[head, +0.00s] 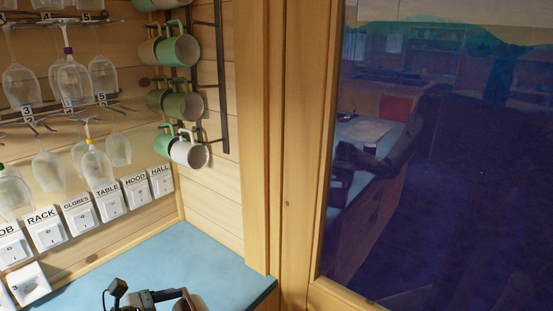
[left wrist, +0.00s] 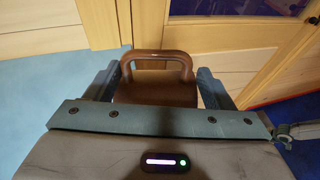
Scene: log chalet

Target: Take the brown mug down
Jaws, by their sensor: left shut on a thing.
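The brown mug (left wrist: 155,92) is between the two fingers of my left gripper (left wrist: 157,76) in the left wrist view, with its handle toward the top of the picture. The gripper is shut on it. In the head view, my left gripper (head: 155,297) and a part of the brown mug (head: 188,300) show at the bottom edge, over the blue counter (head: 205,262). I cannot tell whether the mug touches the counter. My right gripper is not in view.
Green, olive and white mugs hang on a dark wall rack (head: 222,75). Several glasses (head: 70,80) hang at the left, above labelled switches (head: 110,202). A wooden post (head: 290,150) and a dark glass pane (head: 430,160) stand at the right. The counter's back is clear.

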